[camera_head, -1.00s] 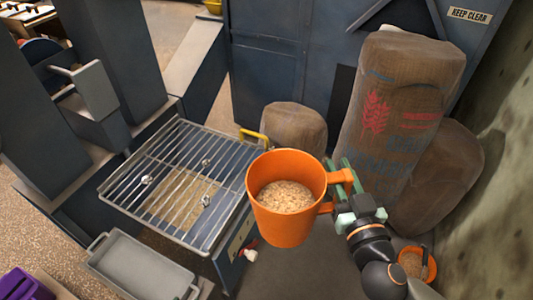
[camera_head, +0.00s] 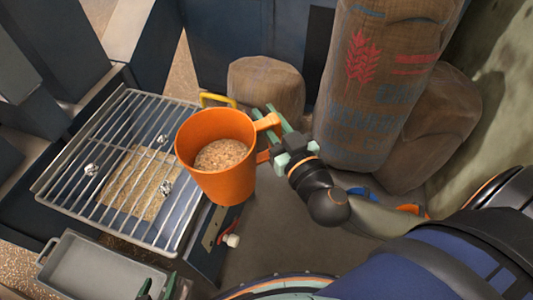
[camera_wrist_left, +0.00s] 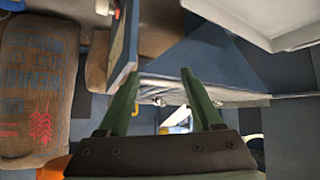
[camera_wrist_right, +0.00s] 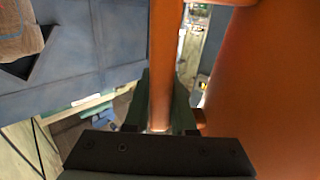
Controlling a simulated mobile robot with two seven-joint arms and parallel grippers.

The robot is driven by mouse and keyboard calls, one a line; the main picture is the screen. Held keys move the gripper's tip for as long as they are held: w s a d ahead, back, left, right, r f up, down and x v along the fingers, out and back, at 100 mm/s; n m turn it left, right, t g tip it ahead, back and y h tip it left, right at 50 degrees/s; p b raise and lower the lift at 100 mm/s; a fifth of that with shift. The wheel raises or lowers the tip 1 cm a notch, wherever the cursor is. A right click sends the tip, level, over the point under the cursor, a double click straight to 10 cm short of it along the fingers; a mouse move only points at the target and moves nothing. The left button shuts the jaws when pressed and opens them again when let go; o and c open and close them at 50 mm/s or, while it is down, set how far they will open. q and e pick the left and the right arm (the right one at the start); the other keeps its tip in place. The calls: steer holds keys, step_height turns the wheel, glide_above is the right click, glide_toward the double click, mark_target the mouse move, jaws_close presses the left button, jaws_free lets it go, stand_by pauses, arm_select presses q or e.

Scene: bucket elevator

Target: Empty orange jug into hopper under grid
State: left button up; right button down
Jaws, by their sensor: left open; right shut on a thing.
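The orange jug (camera_head: 222,178) is upright and holds pale grain (camera_head: 221,154). My right gripper (camera_head: 277,132) is shut on the jug's handle, which also shows between the fingers in the right wrist view (camera_wrist_right: 163,70). The jug is held up beside the right edge of the metal grid (camera_head: 140,205). The hopper (camera_head: 55,215) lies under the grid, with grain visible below the bars. Several small crumpled silvery pieces (camera_head: 165,188) lie on the grid. My left gripper (camera_head: 157,288) is only partly in the head view at the bottom edge; its open, empty fingers (camera_wrist_left: 160,95) show in the left wrist view.
A grey tray (camera_head: 100,268) sits in front of the hopper. A yellow handle (camera_head: 218,99) is behind the grid. Brown sacks (camera_head: 385,80) stand at the back right. A red and white knob (camera_head: 232,240) sticks out from the hopper's right side.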

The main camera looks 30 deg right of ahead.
step_height(320, 180, down, 7)
steer(key=b, duration=0.5)
steer(key=shift+r, duration=0.25)
